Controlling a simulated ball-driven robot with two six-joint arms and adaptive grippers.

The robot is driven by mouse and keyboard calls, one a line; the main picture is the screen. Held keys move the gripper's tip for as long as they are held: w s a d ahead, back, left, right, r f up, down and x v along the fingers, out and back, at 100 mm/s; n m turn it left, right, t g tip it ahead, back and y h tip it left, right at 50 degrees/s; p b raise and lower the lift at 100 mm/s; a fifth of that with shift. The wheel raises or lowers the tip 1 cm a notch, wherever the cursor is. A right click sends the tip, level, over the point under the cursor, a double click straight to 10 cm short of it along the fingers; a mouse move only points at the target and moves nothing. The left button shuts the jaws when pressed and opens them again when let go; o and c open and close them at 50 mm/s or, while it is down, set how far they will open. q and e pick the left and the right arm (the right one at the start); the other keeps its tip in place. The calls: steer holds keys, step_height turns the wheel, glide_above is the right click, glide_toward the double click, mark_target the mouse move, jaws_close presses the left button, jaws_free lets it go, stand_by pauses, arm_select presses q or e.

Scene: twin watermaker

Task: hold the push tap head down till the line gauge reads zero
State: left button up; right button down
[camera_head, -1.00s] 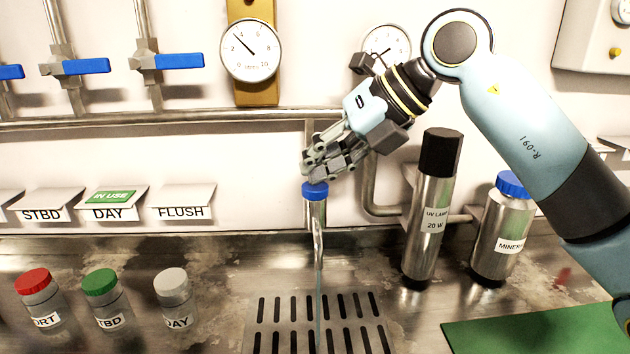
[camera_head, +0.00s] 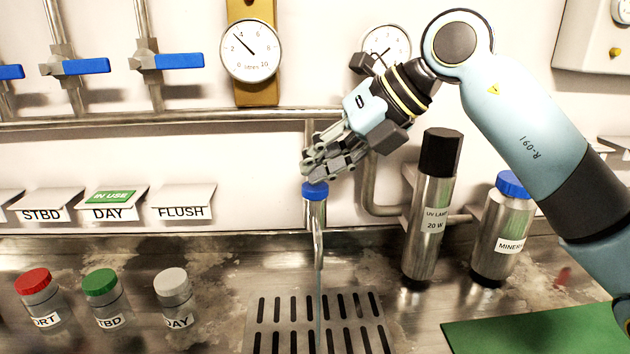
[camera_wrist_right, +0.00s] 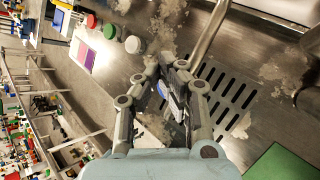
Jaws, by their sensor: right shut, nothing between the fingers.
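The push tap has a blue head (camera_head: 314,191) on a steel body above the drain. My right gripper (camera_head: 313,174) is shut and empty, its fingertips right at the top of the blue head; they appear to touch it. A thin stream (camera_head: 319,300) runs from the spout (camera_head: 318,245). A round gauge (camera_head: 386,42) on the wall is partly covered by my right wrist, and its reading is unclear. Another dial (camera_head: 250,50), marked litres, has its needle near 3 to 4. In the right wrist view my fingers (camera_wrist_right: 167,72) show above the drain. My left gripper is out of view.
A slotted drain (camera_head: 318,320) lies below the spout. A UV lamp cylinder (camera_head: 428,205) and a blue-capped mineral bottle (camera_head: 504,228) stand right of the tap. A green mat (camera_head: 540,330) lies front right. Red, green (camera_head: 105,300) and white-capped jars stand left.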

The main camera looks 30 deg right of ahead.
stand_by(0.4)
steer(key=shift+r+p, duration=0.7)
steer(key=shift+r, duration=0.25)
step_height(320, 180, up, 5)
steer(key=p, duration=0.3)
steer(key=shift+p, duration=0.35)
stand_by(0.8)
